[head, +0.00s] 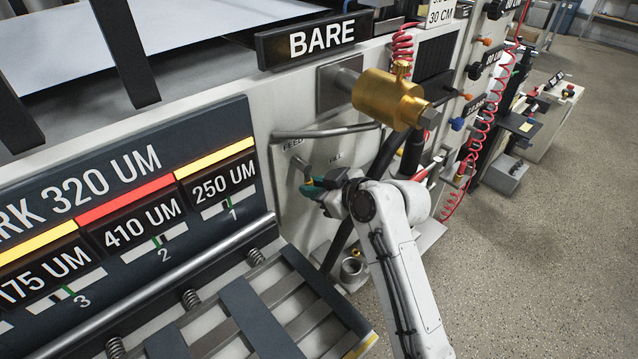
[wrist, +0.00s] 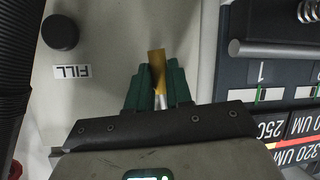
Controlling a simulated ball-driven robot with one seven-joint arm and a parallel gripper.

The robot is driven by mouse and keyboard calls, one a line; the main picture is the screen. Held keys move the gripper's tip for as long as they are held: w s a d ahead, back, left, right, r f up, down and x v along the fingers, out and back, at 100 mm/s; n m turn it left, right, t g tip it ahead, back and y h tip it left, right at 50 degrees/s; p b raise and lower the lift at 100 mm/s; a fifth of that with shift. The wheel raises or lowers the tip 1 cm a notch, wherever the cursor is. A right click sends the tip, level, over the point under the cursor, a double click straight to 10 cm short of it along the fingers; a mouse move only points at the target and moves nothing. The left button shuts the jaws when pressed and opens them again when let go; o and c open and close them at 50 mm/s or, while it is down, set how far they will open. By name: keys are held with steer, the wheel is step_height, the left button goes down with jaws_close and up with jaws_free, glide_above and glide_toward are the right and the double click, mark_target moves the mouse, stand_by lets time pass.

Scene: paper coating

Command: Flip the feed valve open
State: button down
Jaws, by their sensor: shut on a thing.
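The feed valve's yellow lever (wrist: 157,72) sticks out from between my green fingertips in the wrist view. My gripper (wrist: 158,90) is shut on it, with a finger on each side. In the head view my gripper (head: 318,186) is at the pale panel, below the FEED label (head: 293,144). The valve there is small and partly hidden by my fingers, so its turn angle cannot be told. The FILL label (head: 336,157) is to the right of FEED; in the wrist view the FILL label (wrist: 71,71) appears upside down, by a dark round knob (wrist: 60,32).
A brass cylinder (head: 388,98) juts out above my gripper. A metal bar (head: 327,132) runs just above the labels. The dark gauge board (head: 130,190) is to the left, above a slatted rack (head: 240,312). Open floor (head: 560,220) lies to the right.

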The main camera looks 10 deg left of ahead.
steer(key=shift+s+a+f+m+g+y, duration=0.1)
steer(key=shift+s+a+m+g+y, duration=0.25)
steer(key=shift+m, duration=0.25)
stand_by(0.3)
steer(key=c, duration=1)
jaws_free()
steer(key=shift+c, duration=0.2)
steer(key=shift+d, duration=0.1)
steer(key=b+v, duration=0.1)
steer(key=v, duration=0.9)
steer(key=shift+s+d, duration=0.2)
steer(key=shift+d, duration=0.15)
